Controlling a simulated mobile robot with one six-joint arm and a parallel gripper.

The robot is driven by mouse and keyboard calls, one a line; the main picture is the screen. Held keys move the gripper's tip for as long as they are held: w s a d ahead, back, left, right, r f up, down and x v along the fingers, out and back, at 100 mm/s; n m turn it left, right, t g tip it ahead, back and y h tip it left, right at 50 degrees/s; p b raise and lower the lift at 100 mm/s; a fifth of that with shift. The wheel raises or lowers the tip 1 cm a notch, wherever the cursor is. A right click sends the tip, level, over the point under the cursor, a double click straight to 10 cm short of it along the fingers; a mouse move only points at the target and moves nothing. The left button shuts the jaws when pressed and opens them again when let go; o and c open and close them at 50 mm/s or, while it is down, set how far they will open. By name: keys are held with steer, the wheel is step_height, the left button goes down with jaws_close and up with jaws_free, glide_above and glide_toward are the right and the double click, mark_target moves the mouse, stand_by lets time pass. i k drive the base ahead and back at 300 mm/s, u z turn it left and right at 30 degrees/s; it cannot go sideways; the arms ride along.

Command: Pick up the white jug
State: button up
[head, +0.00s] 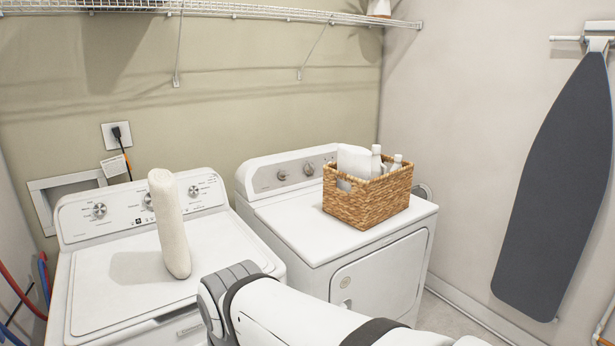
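I cannot tell for sure which thing is the white jug. The woven basket (366,207) on the right-hand machine holds a bulky white item (353,161) at its left and white bottles (376,158) at its right; their lower parts are hidden by the basket wall. Another white object (379,8) stands on the wire shelf at the top, cut off by the frame edge. My white arm reaches in from the lower right, in front of the machines. My gripper's fingers do not show.
A rolled white towel (168,224) stands slightly tilted on the left-hand washer (110,285). The right-hand machine (300,232) has clear lid room left of the basket. A wire shelf (250,11) runs above. A dark ironing board (556,190) hangs on the right wall.

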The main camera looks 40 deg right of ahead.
mark_target(378, 168)
steer(key=z, duration=1.7)
steer(key=i, duration=0.95)
steer(key=z, duration=2.3)
steer(key=i, duration=0.7)
steer(key=u, duration=0.1)
